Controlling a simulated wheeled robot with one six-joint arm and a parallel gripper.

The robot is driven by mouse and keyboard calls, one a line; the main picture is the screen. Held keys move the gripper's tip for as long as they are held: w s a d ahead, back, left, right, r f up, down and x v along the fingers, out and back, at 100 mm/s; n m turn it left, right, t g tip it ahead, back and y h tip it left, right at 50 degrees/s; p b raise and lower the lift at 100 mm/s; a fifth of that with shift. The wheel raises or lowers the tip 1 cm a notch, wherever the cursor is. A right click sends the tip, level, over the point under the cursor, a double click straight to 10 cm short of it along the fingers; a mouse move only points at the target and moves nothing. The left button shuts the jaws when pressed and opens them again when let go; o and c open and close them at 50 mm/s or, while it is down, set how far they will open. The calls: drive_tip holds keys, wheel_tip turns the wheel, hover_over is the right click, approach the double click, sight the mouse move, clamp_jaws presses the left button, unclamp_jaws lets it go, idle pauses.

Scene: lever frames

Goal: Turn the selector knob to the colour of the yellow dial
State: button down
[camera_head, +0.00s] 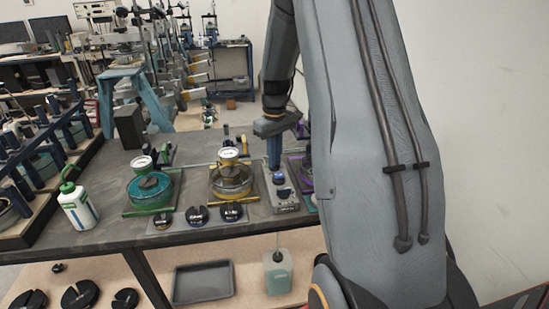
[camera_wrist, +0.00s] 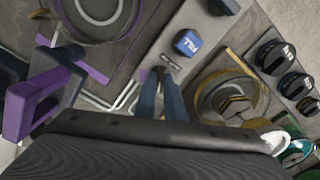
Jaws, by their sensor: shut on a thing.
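The yellow dial (camera_head: 229,153) has a small white face and stands at the back of the yellow-framed station; its reading is too small to make out. That station also shows in the wrist view (camera_wrist: 232,78). A light grey panel (camera_head: 290,207) lies to its right, with a blue block that shows in the wrist view (camera_wrist: 188,42). My gripper (camera_head: 274,165) points down over the panel's far part, just behind the blue block. In the wrist view its blue fingers are close together on a small dark part, seemingly the selector knob, mostly hidden; its pointing direction cannot be told.
A green-framed station (camera_head: 150,190) stands left of the yellow one. A purple lever (camera_wrist: 40,100) and purple-framed station are close on the other side of my gripper. Black slotted discs (camera_head: 197,216) line the front edge. A white bottle (camera_head: 76,205) stands at the left.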

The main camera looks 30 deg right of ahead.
drive_tip(key=m, duration=0.5)
drive_tip(key=shift+m, duration=0.3)
drive_tip(key=shift+r, duration=0.1)
idle(0.3)
drive_tip(key=c, duration=1.8)
unclamp_jaws()
drive_tip(key=shift+c, duration=0.2)
drive_tip(key=shift+r+b, duration=1.2)
drive_tip(key=shift+r, duration=2.65)
drive_tip(key=s+a+f+n, duration=0.2)
drive_tip(key=s+a+f, duration=0.1)
drive_tip(key=s+a, duration=0.7)
drive_tip(key=s+a+f+n+t, duration=0.1)
drive_tip(key=s+a+f, duration=0.2)
drive_tip(key=s+a, duration=0.7)
drive_tip(key=shift+s+a+f+n, duration=0.2)
drive_tip(key=shift+a+n, duration=0.2)
drive_tip(key=shift+a, duration=0.2)
